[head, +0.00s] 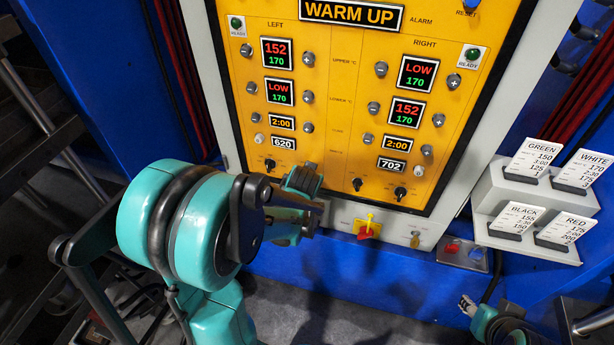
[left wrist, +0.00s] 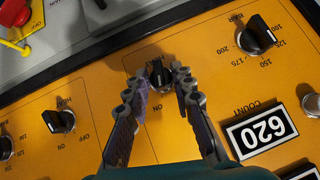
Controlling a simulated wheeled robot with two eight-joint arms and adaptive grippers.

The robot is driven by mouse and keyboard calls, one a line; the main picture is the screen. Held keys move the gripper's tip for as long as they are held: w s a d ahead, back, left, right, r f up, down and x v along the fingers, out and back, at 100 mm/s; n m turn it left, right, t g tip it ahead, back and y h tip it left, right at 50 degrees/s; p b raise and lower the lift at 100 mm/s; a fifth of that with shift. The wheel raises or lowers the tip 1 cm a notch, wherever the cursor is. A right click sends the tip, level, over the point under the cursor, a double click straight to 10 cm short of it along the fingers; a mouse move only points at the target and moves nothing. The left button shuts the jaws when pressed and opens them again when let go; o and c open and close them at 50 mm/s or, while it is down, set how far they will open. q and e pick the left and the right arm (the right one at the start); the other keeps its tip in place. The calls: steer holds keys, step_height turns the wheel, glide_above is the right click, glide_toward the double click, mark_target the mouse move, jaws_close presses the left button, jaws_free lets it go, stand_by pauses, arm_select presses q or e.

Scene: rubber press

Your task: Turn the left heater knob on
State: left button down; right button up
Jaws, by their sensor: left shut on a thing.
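The yellow press panel (head: 335,120) faces me in the head view. My left gripper (head: 302,182) is at the panel's lower left part, in front of the left heater knob. In the left wrist view the left heater knob (left wrist: 159,76) is black and sits between the fingertips of my left gripper (left wrist: 160,69), which are shut on it. The fingers hide most of its markings, so I cannot tell its setting. Part of my right arm, with what looks like the right gripper (head: 468,305), shows at the lower right edge of the head view, away from the panel.
The right heater knob (head: 357,184) and the left bar knob (left wrist: 257,37) are near. The count display (left wrist: 262,131) reads 620. A card rack (head: 484,197) stands at the right.

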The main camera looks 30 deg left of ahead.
arm_select(q)
steer(key=shift+d+m+y+b, duration=0.2)
steer(key=shift+m+y+b, duration=0.2)
steer(key=shift+y, duration=0.3)
steer(key=c, duration=1.6)
jaws_free()
steer(key=v, duration=1.2)
steer(key=shift+w+d+f, duration=0.1)
steer(key=s+d+h, duration=0.1)
steer(key=s+d, duration=0.2)
steer(key=s, duration=0.1)
steer(key=s+d+f+h, duration=0.1)
steer(key=s+d+h, duration=0.1)
steer(key=s+d, duration=0.1)
steer(key=s+d+g+h, duration=0.1)
steer(key=s+d+h, duration=0.1)
steer(key=s, duration=0.3)
steer(key=shift+d+f+m, duration=0.3)
steer(key=shift+d+m, duration=0.1)
steer(key=shift+d, duration=0.4)
